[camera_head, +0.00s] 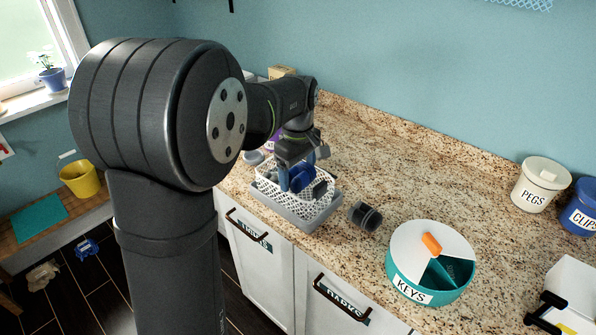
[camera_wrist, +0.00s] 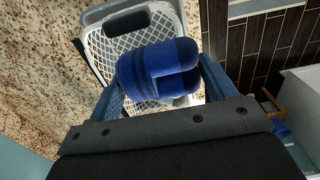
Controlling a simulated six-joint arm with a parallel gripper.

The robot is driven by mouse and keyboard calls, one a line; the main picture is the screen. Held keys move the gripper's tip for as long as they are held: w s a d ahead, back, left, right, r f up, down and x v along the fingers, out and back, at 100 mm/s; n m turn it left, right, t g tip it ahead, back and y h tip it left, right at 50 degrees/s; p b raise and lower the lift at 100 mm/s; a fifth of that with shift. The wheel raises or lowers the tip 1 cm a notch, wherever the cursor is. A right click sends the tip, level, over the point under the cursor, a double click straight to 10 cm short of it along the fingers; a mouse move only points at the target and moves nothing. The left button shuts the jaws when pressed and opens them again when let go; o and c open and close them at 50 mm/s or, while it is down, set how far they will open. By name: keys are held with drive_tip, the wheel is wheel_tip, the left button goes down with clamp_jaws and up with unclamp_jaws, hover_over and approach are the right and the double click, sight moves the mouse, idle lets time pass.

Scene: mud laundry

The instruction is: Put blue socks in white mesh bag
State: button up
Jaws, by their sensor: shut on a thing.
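My gripper (camera_head: 297,176) is shut on the rolled blue socks (camera_wrist: 158,70), one finger on each side of the roll. The blue socks (camera_head: 302,178) are over the white mesh bag (camera_head: 296,208), which looks like an open, stiff mesh basket on the counter. In the wrist view, the mesh bag (camera_wrist: 108,52) lies beneath and beyond the socks, and the socks hide part of it. I cannot tell whether the socks touch it. A dark rolled item (camera_head: 319,190) is inside the bag; it also shows in the wrist view (camera_wrist: 126,22).
The mesh bag stands in a grey tray (camera_head: 309,226) by the counter's front edge. A dark roll (camera_head: 364,215) lies to its right, then a round KEYS box (camera_head: 415,290). PEGS (camera_head: 540,184) and CLIPS (camera_head: 581,208) jars stand far right. The counter (camera_head: 420,180) behind is mostly clear.

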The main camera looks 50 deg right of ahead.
sight(298, 168)
drive_tip(key=shift+f, duration=0.1)
drive_tip(key=shift+f, duration=0.45)
drive_tip(key=o, duration=1)
drive_tip(key=shift+r, duration=0.1)
wheel_tip(298, 168, up, 13)
